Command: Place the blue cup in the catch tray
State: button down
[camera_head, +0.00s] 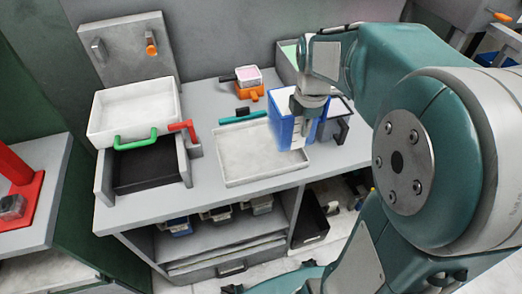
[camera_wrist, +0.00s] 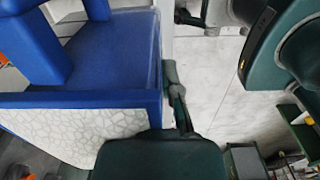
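The shallow white tray (camera_head: 235,176), which looks like the catch tray, lies on the counter. The cup overlaps its right rear corner in the head view; whether it touches the tray I cannot tell.
A white bin (camera_head: 135,108) with a green handle stands left, above a dark drawer. A teal-and-black tool (camera_head: 243,116) lies behind the tray. An orange-based block (camera_head: 250,90) stands behind that. A dark-handled grey container (camera_head: 338,122) stands close right of the cup.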

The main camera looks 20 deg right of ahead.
jog(key=shift+w+a+f, duration=0.6)
jog(key=shift+a+f, duration=0.95)
jog(key=shift+f, duration=0.3)
jog(key=shift+w+a+f, duration=0.55)
jog(key=shift+a+f, duration=0.95)
jog(key=shift+f, duration=0.35)
jog(key=shift+w+a+f, duration=0.6)
jog(key=shift+a+f, duration=0.95)
jog(key=shift+f, duration=0.3)
jog(key=shift+f, duration=0.1)
jog(key=c, duration=0.8)
grip_release()
